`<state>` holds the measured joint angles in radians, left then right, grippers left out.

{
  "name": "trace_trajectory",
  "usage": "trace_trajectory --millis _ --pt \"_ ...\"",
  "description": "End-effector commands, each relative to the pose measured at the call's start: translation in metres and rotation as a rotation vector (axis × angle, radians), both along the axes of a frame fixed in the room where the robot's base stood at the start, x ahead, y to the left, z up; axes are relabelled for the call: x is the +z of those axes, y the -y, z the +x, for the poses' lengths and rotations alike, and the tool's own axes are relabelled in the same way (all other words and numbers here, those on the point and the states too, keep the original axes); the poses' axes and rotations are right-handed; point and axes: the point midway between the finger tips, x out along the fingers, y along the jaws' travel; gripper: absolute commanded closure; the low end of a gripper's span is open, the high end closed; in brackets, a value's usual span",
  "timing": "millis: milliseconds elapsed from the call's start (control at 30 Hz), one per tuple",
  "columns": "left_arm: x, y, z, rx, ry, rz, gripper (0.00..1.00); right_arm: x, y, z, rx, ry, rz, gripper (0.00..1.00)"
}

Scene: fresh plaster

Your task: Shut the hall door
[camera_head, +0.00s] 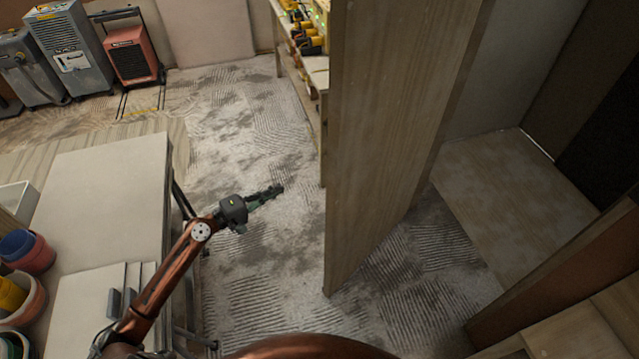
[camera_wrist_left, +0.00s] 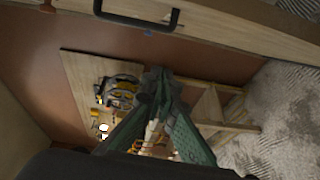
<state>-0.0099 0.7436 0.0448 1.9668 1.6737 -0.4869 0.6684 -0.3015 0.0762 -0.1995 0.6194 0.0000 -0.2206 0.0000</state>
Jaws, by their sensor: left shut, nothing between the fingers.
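The hall door (camera_head: 385,130) is a tall light-wood panel standing ajar in the middle of the head view, with open floor on its left. A doorway area with wooden boards lies to its right. My left gripper (camera_head: 277,190) is shut and empty, apart from the door on its left side. In the left wrist view the green fingers (camera_wrist_left: 160,78) are together with nothing between them.
A pale board-topped table (camera_head: 105,190) with colored buckets (camera_head: 27,252) stands at left, close to my left arm. A bench with yellow tools (camera_head: 308,40) is behind the door. A grey machine (camera_head: 70,55) and a red heater (camera_head: 133,52) stand far left. Patterned floor (camera_head: 245,120) between is clear.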

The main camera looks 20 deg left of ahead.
Motion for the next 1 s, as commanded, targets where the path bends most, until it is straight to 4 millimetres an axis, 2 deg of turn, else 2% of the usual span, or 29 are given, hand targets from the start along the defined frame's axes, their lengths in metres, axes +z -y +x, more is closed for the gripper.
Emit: trace_trajectory --millis 33,100,200,367,733,1000 --pt "0.016 0.012 -0.004 -0.033 0.010 -0.024 1.00 -0.004 -0.001 0.000 -0.001 0.000 0.002 0.10" --pt "0.032 0.024 -0.007 -0.064 0.017 -0.053 1.00 -0.005 -0.002 0.000 -0.001 0.000 0.002 0.10" --pt "0.042 0.033 -0.007 -0.083 0.020 -0.071 1.00 -0.004 -0.002 0.000 -0.001 0.001 0.002 0.10" --pt "0.044 0.046 0.009 -0.084 0.022 -0.072 1.00 0.001 -0.001 0.002 0.000 0.003 0.001 0.10" --pt "0.045 0.094 0.067 -0.082 0.023 -0.072 1.00 0.016 0.006 0.007 0.003 0.011 -0.006 0.10" --pt "0.044 0.124 0.052 -0.080 0.021 -0.071 1.00 0.038 0.006 0.014 0.004 0.021 -0.007 0.10"
